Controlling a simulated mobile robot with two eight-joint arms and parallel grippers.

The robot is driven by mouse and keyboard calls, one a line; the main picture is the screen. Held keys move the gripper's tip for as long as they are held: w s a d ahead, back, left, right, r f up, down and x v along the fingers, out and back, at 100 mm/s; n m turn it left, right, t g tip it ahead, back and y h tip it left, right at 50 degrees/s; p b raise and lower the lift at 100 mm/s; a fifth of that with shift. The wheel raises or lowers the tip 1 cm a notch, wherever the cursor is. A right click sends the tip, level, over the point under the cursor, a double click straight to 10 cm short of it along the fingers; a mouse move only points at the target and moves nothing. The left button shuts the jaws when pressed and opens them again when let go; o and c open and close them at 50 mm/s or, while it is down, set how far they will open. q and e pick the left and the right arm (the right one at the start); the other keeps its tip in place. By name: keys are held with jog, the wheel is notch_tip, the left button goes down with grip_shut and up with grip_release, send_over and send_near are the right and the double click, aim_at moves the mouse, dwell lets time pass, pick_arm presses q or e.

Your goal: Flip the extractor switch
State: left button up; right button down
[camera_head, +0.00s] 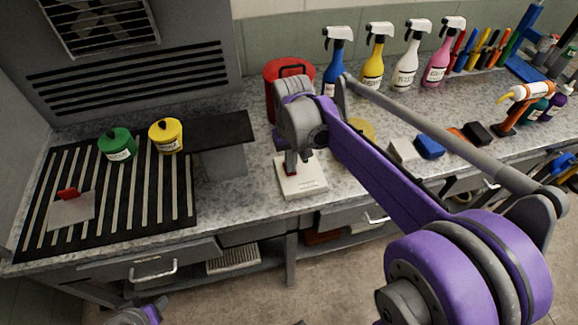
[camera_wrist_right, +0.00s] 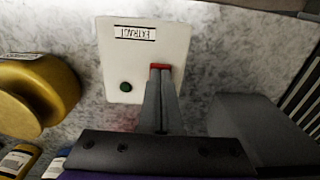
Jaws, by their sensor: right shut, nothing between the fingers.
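The extractor switch is a white plate (camera_head: 301,182) on the worktop, just right of the grey block. In the right wrist view its plate (camera_wrist_right: 117,70) has a label reading EXTRACT, upside down, a green round spot (camera_wrist_right: 125,87) and a red rocker (camera_wrist_right: 160,66). My right gripper (camera_head: 291,170) points down over the plate. In the right wrist view its fingers (camera_wrist_right: 161,74) are together and empty, with the tips at the red rocker and covering part of it. I cannot tell whether they touch it. The rocker's position is unclear.
A red canister (camera_head: 283,78) stands behind my right gripper. Green (camera_head: 118,147) and yellow (camera_head: 166,138) pots stand at the left near a slatted grate (camera_head: 115,215). Spray bottles (camera_head: 373,60) line the back. A grey block (camera_head: 222,160) stands just left of the switch.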

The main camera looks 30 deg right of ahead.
pick_arm(q)
jog(key=shift+s+f, duration=0.1)
jog(key=shift+f, duration=0.1)
pick_arm(e)
jog(key=shift+f, duration=0.2)
pick_arm(q)
jog(key=shift+r, duration=0.15)
pick_arm(e)
jog(key=shift+r, duration=0.1)
jog(key=shift+r+p, duration=1.85)
jog(key=shift+r, duration=1.6)
pick_arm(q)
jog(key=r, duration=0.1)
jog(key=w+r, duration=0.1)
jog(key=r, duration=0.1)
jog(key=w+r, duration=0.1)
jog(key=r, duration=0.1)
jog(key=shift+w, duration=0.1)
pick_arm(e)
jog(key=shift+w, duration=0.1)
jog(key=s+a+f+n+t, duration=0.1)
jog(key=s+a+f+t, duration=0.2)
jog(key=s, duration=0.4)
jog(key=s+a+f+n+t, duration=0.1)
jog(key=s+a+f+t, duration=0.1)
jog(key=s, duration=0.5)
notch_tip(320, 180, down, 2)
jog(key=shift+a+f+n+t, duration=0.1)
jog(key=shift+a+n+t, duration=0.25)
jog(key=shift+a, duration=0.55)
